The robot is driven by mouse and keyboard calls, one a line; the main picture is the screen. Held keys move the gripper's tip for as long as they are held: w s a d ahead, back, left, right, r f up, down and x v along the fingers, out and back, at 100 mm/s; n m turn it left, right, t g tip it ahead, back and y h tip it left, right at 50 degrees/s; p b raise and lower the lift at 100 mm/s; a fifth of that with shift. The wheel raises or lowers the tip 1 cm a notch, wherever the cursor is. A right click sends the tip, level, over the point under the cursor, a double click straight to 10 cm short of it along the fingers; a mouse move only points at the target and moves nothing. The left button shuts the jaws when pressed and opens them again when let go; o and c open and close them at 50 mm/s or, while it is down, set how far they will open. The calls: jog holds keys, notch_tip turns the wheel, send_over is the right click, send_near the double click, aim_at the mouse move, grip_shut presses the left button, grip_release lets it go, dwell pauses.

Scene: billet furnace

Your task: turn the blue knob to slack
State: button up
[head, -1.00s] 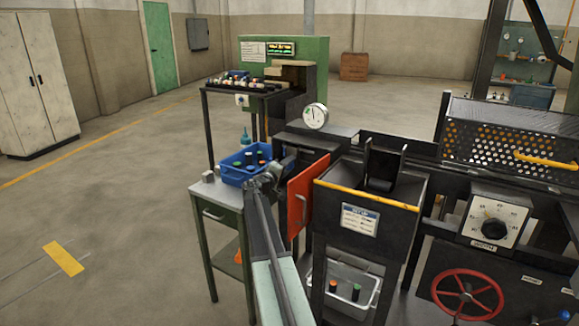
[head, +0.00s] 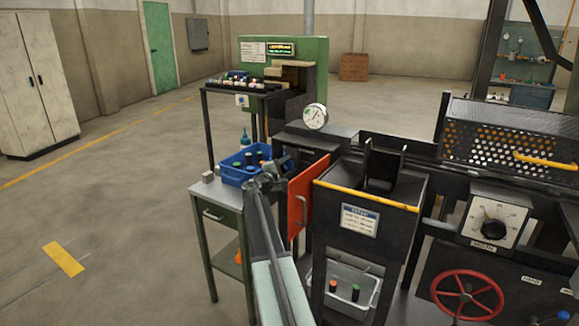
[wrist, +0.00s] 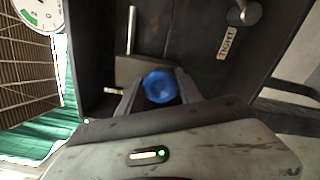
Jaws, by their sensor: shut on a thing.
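The blue knob (wrist: 159,87) is round and shows in the wrist view, in front of a dark metal panel. My gripper (wrist: 158,93) has one finger on each side of the knob and is shut on it. A plate reading TIGHT (wrist: 228,42) is on the panel, to the upper right of the knob. In the head view my gripper is at the end of my arm, by the dark housing behind the orange door; its fingertips and the knob are hidden there.
A round gauge (head: 315,116) stands above the housing; part of it shows in the wrist view (wrist: 40,12). The orange door (head: 308,192) stands close right of my arm. A blue crate (head: 238,177) sits on a green stand to the left. Open floor lies left.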

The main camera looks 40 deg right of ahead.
jog(key=shift+w+a+n, duration=0.1)
jog(key=shift+a+n, duration=0.05)
jog(key=shift+n, duration=0.15)
jog(key=o, duration=1.4)
jog(key=shift+c, duration=0.2)
jog(key=v, duration=0.7)
jog(key=shift+a, duration=0.4)
